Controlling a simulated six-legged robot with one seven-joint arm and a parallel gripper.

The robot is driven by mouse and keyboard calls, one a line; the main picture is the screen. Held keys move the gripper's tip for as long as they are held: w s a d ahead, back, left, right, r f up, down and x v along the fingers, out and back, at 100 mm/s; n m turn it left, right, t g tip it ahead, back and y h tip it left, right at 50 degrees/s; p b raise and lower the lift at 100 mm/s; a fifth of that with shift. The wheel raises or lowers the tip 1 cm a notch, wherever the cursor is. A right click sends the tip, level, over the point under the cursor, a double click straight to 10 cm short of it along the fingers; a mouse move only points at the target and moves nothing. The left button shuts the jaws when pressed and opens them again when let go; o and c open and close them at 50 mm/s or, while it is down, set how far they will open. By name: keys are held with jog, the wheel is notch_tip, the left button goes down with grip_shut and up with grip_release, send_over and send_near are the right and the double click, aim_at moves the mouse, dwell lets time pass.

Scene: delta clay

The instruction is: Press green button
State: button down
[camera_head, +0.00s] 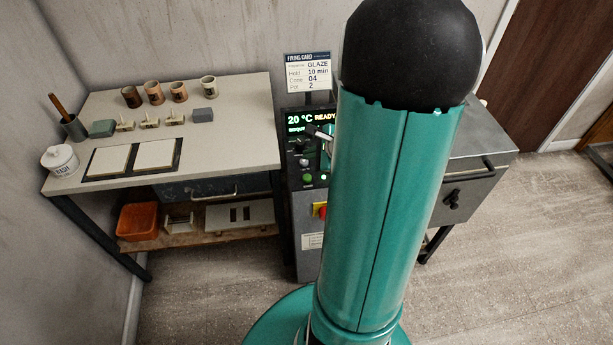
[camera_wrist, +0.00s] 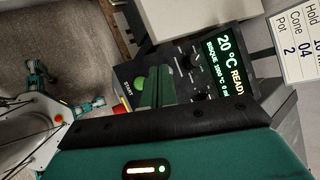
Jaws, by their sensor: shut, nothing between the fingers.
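The green button (camera_head: 307,178) is round and sits low on the kiln's control panel, just left of my arm in the head view. In the wrist view the green button (camera_wrist: 139,84) has the word START beside it. My gripper (camera_wrist: 157,76) is shut and empty; its fingers are in front of the panel, just right of the button in that view. In the head view, part of my gripper (camera_head: 318,132) shows above the button, with the rest hidden behind my arm. I cannot tell whether the fingers touch the panel.
The display (camera_head: 310,121) reads 20 °C READY. Knobs sit beneath it. A red stop button (camera_head: 320,211) on yellow is lower down. A firing card (camera_head: 307,73) stands above. A workbench (camera_head: 235,146) with cups and tiles is left; the grey kiln (camera_head: 478,150) is right.

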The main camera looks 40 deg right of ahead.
aim_at(311, 179)
jog(key=shift+f, duration=3.1)
jog(key=shift+f, duration=0.4)
jog(key=shift+f, duration=0.45)
dwell(0.4)
jog(key=shift+r, duration=0.9)
jog(key=shift+r, duration=2.5)
